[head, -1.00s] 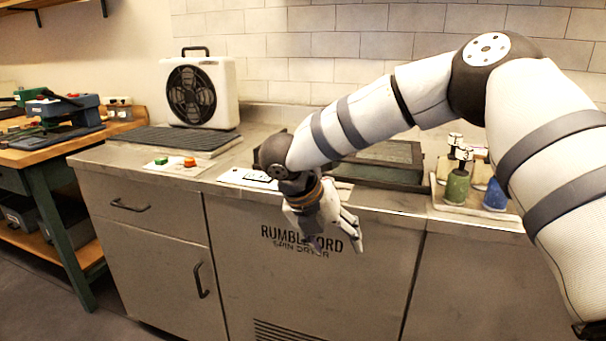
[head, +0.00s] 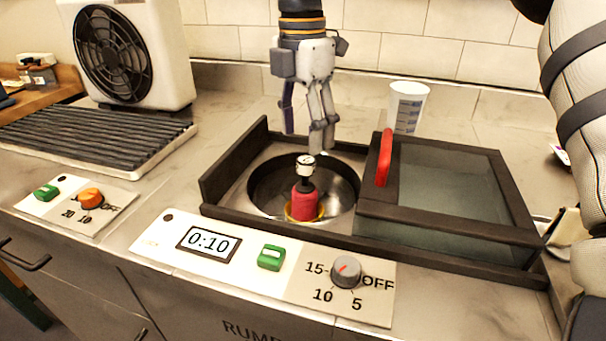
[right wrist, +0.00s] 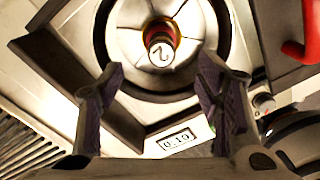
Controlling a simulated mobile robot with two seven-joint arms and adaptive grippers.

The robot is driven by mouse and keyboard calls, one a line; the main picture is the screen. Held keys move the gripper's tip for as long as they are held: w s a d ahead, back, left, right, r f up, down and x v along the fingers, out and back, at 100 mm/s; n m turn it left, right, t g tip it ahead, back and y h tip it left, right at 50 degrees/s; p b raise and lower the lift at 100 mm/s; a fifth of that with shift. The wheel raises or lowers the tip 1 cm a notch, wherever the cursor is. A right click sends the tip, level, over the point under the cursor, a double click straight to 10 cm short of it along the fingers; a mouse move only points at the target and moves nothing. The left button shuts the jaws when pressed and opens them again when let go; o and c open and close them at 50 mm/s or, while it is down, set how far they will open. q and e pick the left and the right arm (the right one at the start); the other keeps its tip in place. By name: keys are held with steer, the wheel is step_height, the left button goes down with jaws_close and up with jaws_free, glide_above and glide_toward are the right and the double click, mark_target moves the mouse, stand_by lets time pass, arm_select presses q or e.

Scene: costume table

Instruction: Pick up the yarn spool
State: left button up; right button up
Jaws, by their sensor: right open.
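The yarn spool (head: 304,204) is red with a yellow base and a dark neck topped by a pale, marked cap. It stands upright in the round metal drum (head: 262,178) of the spin dryer. In the right wrist view the spool (right wrist: 160,38) shows from above, with a "2" on its cap. My right gripper (head: 308,140) is open and empty, pointing down above the drum. In the right wrist view its fingertips (right wrist: 160,72) are spread wide, with the spool beyond them near the top middle. My left gripper is not in view.
A dark-framed glass lid (head: 450,185) with a red handle (head: 384,158) lies right of the drum opening. A measuring cup (head: 407,105) stands behind it. A control panel (head: 225,250) reading 0:10 is in front. A fan (head: 135,60) and ribbed tray (head: 90,140) stand left.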

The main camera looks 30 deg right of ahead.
mark_target(307, 185)
steer(key=shift+w+d+f, duration=0.1)
steer(key=shift+w+d, duration=0.05)
steer(key=shift+w, duration=0.1)
steer(key=f, duration=0.7)
steer(key=s+f, duration=0.1)
steer(key=f, duration=0.3)
steer(key=shift+f, duration=0.3)
steer(key=shift+c, duration=0.5)
steer(key=shift+r, duration=0.1)
jaws_close()
